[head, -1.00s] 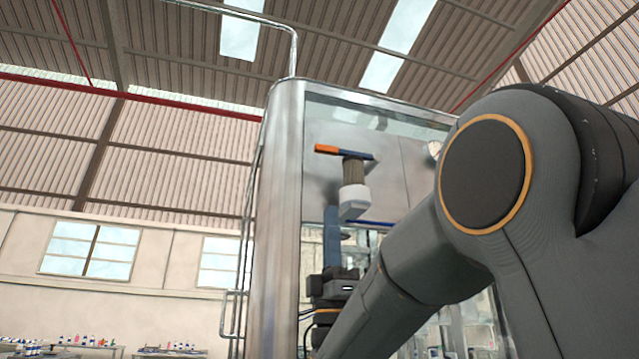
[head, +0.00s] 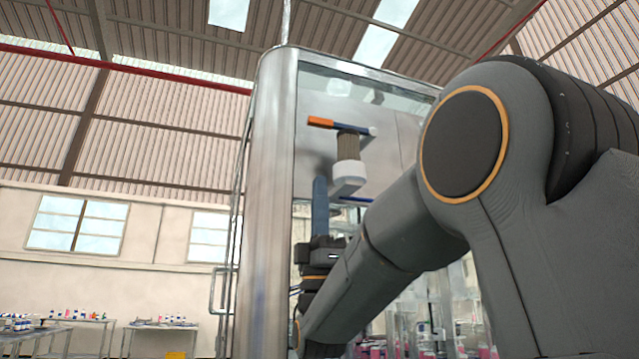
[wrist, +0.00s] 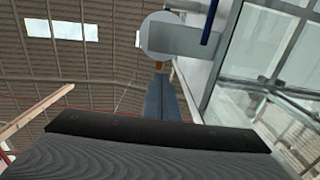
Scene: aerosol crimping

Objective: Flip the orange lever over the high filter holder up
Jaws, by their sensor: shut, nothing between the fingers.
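The orange lever (head: 321,122) lies roughly level above the high filter holder. Its orange handle sticks out to the left, and its dark end reaches over the brown filter (head: 349,147). The white cup of the filter holder (head: 348,174) is below the filter. In the wrist view the holder's round white underside (wrist: 160,36) shows beyond my fingers. My gripper (head: 320,180) points up with blue fingers shut and empty, below the lever's handle and left of the cup, apart from the lever in the head view. A bit of orange (wrist: 158,65) shows just past the fingertips (wrist: 160,77) in the wrist view.
A rounded metal cabinet post (head: 265,190) stands left of the lever, and glass and metal panels lie behind it. A blue bar (head: 355,199) is low beside the cup. Tables with bottles (head: 165,327) stand far off at the lower left.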

